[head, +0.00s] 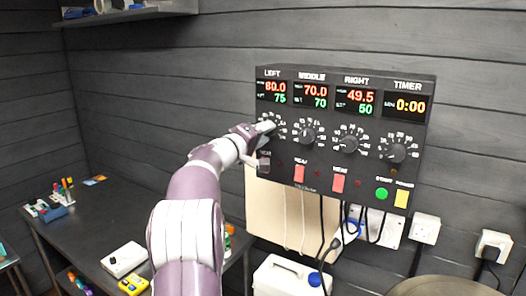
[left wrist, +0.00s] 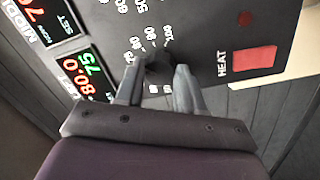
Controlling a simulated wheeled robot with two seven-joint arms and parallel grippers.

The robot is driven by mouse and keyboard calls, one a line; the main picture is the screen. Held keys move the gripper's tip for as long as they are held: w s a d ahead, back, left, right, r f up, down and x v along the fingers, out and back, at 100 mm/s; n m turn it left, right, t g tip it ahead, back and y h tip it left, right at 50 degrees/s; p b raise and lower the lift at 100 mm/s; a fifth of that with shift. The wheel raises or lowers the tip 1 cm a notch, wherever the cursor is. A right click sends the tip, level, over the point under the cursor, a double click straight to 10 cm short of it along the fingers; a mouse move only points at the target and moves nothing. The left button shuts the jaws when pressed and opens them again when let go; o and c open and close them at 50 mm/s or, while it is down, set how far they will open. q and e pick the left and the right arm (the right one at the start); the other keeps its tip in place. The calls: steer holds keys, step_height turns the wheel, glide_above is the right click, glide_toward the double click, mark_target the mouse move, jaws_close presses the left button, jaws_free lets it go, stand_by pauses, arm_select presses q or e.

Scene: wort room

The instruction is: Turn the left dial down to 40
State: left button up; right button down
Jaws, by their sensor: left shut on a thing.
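The dark control panel (head: 330,178) hangs on the wall with dials labelled left, middle, right and timer. My left gripper (head: 266,128) is shut on the left dial (left wrist: 158,72), one finger on each side of the knob. In the head view the gripper covers most of this dial, and its pointer cannot be made out. The left display (head: 273,92) shows 80.0 in red and a set value of 75 in green. It also shows in the left wrist view (left wrist: 84,76). My right gripper is not in view.
The middle dial (head: 307,135), right dial (head: 348,144) and timer dial (head: 397,153) sit to the right. Red heat switches (head: 300,173) lie below the dials. A dark table (head: 90,238) is at the left.

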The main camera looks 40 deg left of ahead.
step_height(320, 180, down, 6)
steer(key=b, duration=0.5)
arm_select(q)
steer(key=shift+r+n+g+y+p, duration=0.15)
steer(key=shift+n+y+p, duration=0.7)
steer(key=shift+n, duration=4.7)
steer(key=shift+n+g+y+p, duration=0.1)
steer(key=shift+n+p, duration=1.55)
steer(key=shift+n, duration=3.85)
steer(key=shift+r+n+g+y+p, duration=0.15)
steer(key=shift+n+y+p, duration=0.7)
steer(key=shift+n, duration=4.7)
arm_select(e)
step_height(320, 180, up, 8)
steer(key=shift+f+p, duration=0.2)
steer(key=shift+p, duration=0.2)
arm_select(q)
steer(key=shift+f+h, duration=0.1)
steer(key=shift+h, duration=0.3)
steer(key=o, duration=1)
steer(key=shift+o, duration=0.2)
